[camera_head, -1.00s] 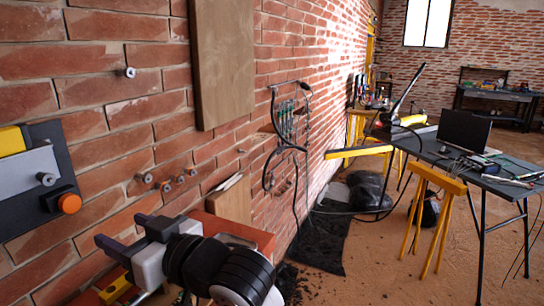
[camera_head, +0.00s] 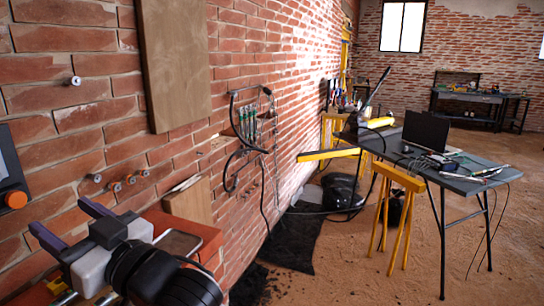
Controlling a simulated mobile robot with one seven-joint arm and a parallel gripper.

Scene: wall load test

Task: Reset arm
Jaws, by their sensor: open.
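My gripper (camera_head: 64,223) is at the lower left, its two dark purple fingers apart and pointing toward the brick wall. Nothing shows between the fingers. It is above the left end of a red-orange bench (camera_head: 188,232). My dark, ribbed wrist runs down to the bottom edge and hides part of the bench and what lies on it.
Metal bolts (camera_head: 122,183) stick out of the brick wall beyond my gripper. A dark panel with an orange knob (camera_head: 16,200) is at the left edge. A wooden board (camera_head: 175,60) hangs above. A laptop table (camera_head: 440,165) and yellow trestle (camera_head: 395,180) stand right.

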